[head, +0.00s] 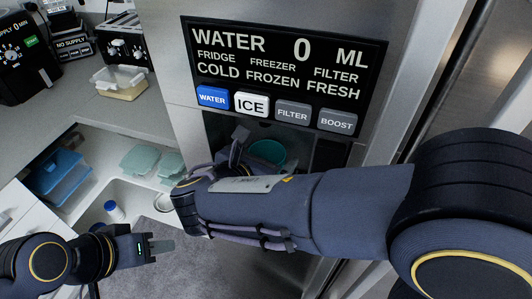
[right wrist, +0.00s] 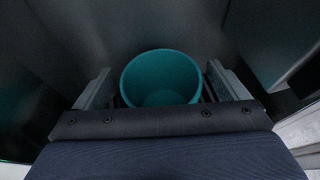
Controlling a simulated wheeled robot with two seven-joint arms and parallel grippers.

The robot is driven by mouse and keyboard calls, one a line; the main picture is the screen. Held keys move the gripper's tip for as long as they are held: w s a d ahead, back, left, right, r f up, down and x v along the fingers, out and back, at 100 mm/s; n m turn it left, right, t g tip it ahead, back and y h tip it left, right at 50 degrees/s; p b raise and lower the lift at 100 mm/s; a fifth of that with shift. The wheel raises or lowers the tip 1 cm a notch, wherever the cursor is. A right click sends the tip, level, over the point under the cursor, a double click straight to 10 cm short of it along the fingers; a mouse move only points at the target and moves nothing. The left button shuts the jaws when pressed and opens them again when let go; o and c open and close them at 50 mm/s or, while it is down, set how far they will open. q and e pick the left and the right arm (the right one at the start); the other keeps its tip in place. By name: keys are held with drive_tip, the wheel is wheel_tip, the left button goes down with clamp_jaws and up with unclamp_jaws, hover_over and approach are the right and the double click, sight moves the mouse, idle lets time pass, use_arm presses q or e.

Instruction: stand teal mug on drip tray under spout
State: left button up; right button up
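The teal mug (head: 267,152) is inside the dispenser recess, below the button panel, partly hidden by my right arm. In the right wrist view the mug (right wrist: 161,78) shows its open mouth and inside. My right gripper (right wrist: 160,72) has one finger on each side of the mug, with narrow dark gaps between fingers and mug, so it looks open around it. In the head view my right gripper (head: 241,147) is at the recess, mostly hidden by its own wrist. The drip tray and the spout are not visible. My left gripper (head: 160,247) is over the floor at lower left; its finger opening is unclear.
The fridge door panel (head: 290,62) carries a display and buttons above the recess. At left are a sink (head: 130,200), teal containers (head: 140,160), a blue box (head: 62,176) and a counter with a clear food box (head: 120,82). Recess walls stand close around my right gripper.

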drive_tip(key=shift+r, duration=0.3)
drive_tip(key=v, duration=1.2)
drive_tip(key=shift+b, duration=0.4)
drive_tip(key=shift+f, duration=0.15)
